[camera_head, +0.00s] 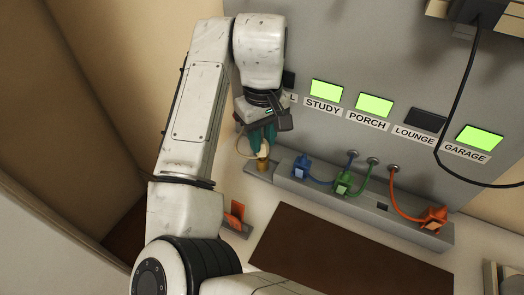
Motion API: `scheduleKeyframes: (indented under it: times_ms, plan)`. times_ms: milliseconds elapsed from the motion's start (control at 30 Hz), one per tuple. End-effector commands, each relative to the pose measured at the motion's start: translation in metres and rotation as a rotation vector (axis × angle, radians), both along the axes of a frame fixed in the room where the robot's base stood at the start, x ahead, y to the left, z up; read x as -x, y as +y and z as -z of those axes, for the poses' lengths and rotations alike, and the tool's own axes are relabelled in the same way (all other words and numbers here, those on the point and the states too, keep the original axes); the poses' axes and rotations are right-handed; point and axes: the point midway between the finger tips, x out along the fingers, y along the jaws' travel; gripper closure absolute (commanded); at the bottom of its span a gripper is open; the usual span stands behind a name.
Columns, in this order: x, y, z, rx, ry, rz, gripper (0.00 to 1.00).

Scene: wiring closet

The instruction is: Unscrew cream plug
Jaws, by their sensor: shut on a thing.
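The cream plug (263,164) is at the left end of the grey socket rail, with a brass-coloured body showing below my fingertips. Its cream cable (240,146) loops out to the left of the fingers. My gripper (262,147) points down from above with its teal fingers shut on the plug. The fingers and wrist hide the plug's upper part. I cannot tell how far it is screwed in.
Blue (301,168), green (343,183) and orange (433,219) plugs sit along the rail (400,222), their cables running to the wall. STUDY, PORCH and GARAGE screens are lit green; LOUNGE (426,120) is dark. A black cable hangs at right. An orange piece (236,213) stands lower left.

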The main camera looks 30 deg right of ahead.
Motion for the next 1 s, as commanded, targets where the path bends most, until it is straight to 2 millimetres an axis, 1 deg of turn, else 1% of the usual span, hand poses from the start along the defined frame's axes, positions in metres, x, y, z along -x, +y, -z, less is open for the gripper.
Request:
scheduleKeyframes:
  times_ms: [433,1000]
  plan:
    - [0.000,0.000,-0.008,0.000,0.000,0.000,1.00]
    - [0.000,0.000,-0.038,0.001,0.001,-0.001,1.00]
